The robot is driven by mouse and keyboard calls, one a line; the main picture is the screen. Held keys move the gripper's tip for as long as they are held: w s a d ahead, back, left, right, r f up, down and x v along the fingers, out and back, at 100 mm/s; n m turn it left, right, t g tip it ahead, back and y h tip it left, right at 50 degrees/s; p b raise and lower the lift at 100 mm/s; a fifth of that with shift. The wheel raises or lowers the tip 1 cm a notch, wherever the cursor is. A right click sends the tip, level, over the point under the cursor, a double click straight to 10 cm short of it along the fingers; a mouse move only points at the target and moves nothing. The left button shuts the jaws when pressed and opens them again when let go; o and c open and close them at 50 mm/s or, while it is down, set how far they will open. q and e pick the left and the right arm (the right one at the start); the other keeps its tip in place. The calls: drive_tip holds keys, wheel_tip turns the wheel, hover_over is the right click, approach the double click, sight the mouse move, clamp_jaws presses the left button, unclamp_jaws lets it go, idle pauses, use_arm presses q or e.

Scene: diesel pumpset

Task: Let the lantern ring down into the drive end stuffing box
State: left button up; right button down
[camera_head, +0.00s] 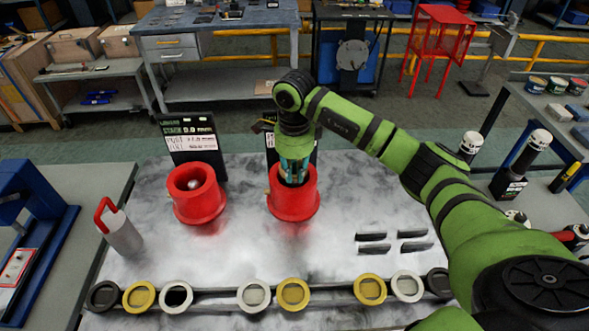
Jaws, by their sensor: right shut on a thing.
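Two red stuffing boxes stand upright on the pale mottled bench top. The left red stuffing box (198,203) is open at the top, with a pale rounded shaft end inside. The right red stuffing box (293,207) has my right gripper (293,178) over it, pointing straight down, fingertips at or inside its mouth. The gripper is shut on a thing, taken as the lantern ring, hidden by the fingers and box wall. I cannot tell how deep it sits, or which box is the drive end from the label. My left gripper is not in view.
Black, yellow and white round pieces (294,292) line the front edge. Several dark strips (413,233) lie at right. A grey can with a red handle (120,229) stands at left. A display board (190,138) stands behind the left box; another is partly hidden by my arm.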

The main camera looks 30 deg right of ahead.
sight(295, 177)
drive_tip(key=shift+f, duration=0.1)
idle(0.7)
drive_tip(key=c, duration=1.1)
unclamp_jaws()
drive_tip(key=shift+c, duration=0.2)
wheel_tip(295, 177, up, 12)
